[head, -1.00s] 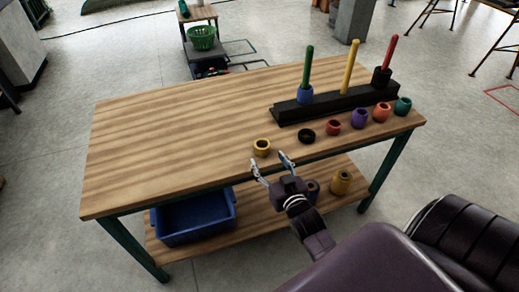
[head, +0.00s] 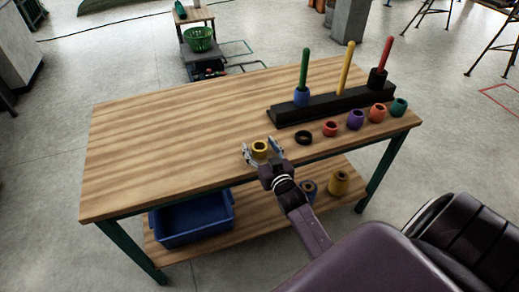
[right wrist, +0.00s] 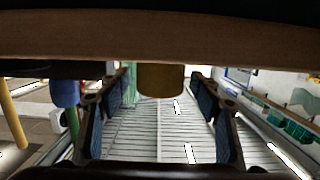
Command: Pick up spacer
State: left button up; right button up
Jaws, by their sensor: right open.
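A yellow spacer (head: 259,147) stands near the front edge of the wooden table (head: 170,140). My right gripper (head: 262,152) is open, with one finger on each side of this spacer. In the right wrist view the yellow spacer (right wrist: 161,80) shows between the two spread fingers (right wrist: 160,112), with gaps on both sides. To its right lie a black spacer (head: 303,138), a red one (head: 330,129), a purple one (head: 355,120), an orange one (head: 377,113) and a teal one (head: 398,107). My left gripper is not in view.
A black rack (head: 335,106) with a green peg (head: 304,68), a yellow peg (head: 346,67) and a red peg (head: 386,54) stands at the back right. A blue spacer is on the green peg. A blue bin (head: 192,224) sits on the lower shelf. The table's left half is clear.

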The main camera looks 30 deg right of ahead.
jog(key=c, duration=1.2)
jog(key=shift+c, duration=0.3)
jog(key=shift+r, duration=0.15)
